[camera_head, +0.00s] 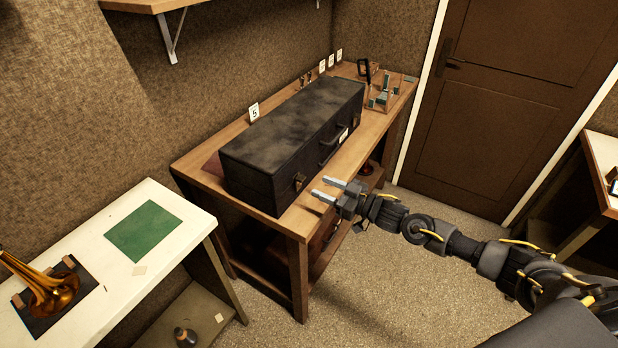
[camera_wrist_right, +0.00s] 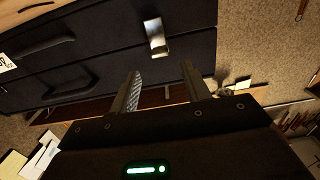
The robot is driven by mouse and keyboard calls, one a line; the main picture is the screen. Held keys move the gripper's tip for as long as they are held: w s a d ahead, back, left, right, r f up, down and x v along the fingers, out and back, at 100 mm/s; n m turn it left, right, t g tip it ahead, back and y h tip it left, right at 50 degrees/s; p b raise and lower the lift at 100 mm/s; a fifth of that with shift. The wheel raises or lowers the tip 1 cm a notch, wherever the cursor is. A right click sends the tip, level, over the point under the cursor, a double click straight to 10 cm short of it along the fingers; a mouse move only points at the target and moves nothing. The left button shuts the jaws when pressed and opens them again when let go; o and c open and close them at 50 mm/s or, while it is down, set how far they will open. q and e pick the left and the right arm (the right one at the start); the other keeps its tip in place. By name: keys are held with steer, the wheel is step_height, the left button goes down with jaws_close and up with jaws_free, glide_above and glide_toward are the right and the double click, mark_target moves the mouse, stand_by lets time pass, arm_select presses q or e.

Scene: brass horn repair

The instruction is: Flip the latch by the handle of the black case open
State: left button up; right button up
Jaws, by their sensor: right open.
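The black case (camera_head: 285,125) lies closed on the wooden bench. Its carrying handle (camera_head: 329,151) is on the front face. A small metal latch (camera_head: 299,180) sits on the front face near its left end; in the right wrist view a shiny metal latch (camera_wrist_right: 156,38) shows just beyond the fingertips. My right gripper (camera_head: 322,187) is open and empty in front of the case's near end, apart from the latch. Its two fingers also show in the right wrist view (camera_wrist_right: 161,75). My left gripper is in neither view.
A white table (camera_head: 95,232) with a green mat (camera_head: 143,230) and a brass horn (camera_head: 48,290) stands at left. Open floor lies in front.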

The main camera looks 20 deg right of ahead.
mark_target(304, 179)
steer(key=p+x, duration=0.1)
steer(key=x, duration=0.4)
steer(key=shift+w+a, duration=0.25)
steer(key=shift+w, duration=0.1)
steer(key=shift+c, duration=0.2)
